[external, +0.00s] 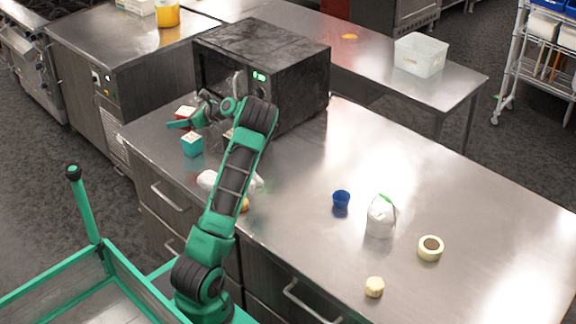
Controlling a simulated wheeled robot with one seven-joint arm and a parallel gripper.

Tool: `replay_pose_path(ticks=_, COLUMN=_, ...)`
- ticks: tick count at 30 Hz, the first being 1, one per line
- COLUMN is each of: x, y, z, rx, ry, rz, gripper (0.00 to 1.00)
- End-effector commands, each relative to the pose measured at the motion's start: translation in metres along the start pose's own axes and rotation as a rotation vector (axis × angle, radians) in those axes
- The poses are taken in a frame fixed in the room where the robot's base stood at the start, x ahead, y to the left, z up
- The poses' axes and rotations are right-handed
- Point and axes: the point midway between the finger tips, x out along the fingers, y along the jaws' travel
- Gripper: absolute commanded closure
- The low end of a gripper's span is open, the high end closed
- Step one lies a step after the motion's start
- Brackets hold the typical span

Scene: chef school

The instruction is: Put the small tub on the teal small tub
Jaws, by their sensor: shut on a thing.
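A small red tub with a pale top (185,112) is at my gripper (188,121), near the left front of the dark oven. My gripper is shut on this small tub; the fingers partly hide it. The teal small tub (192,146), with a pale top, stands upright on the steel counter, just below the gripper in the picture. The red tub appears above and slightly behind the teal one. I cannot tell the exact height gap between them.
A dark oven (262,75) stands close behind my gripper. My arm partly hides a white item (207,180) on the counter (310,160). A blue cup (341,199), white bag (380,218), tape-like roll (430,248) and small pale item (374,287) stand to the right.

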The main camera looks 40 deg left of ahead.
Motion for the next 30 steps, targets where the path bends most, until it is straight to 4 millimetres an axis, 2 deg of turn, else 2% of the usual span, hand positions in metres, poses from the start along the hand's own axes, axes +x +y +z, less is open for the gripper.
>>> replay_pose_path(ticks=6, x=-0.004, y=-0.008, z=-0.011, rx=-0.001, ry=0.0, rz=0.002, gripper=0.8)
replay_pose_path(ticks=16, x=0.011, y=-0.008, z=-0.045, rx=0.0, ry=0.0, rz=0.001, gripper=0.8)
replay_pose_path(ticks=26, x=0.012, y=-0.008, z=-0.048, rx=-0.001, ry=0.0, rz=0.001, gripper=0.8)
replay_pose_path(ticks=27, x=0.012, y=-0.008, z=-0.049, rx=-0.001, ry=0.0, rz=0.001, gripper=0.49)
replay_pose_path(ticks=29, x=0.012, y=-0.008, z=-0.048, rx=-0.001, ry=0.0, rz=0.001, gripper=0.35)
replay_pose_path(ticks=30, x=0.012, y=-0.008, z=-0.048, rx=-0.001, ry=0.0, rz=0.001, gripper=0.33)
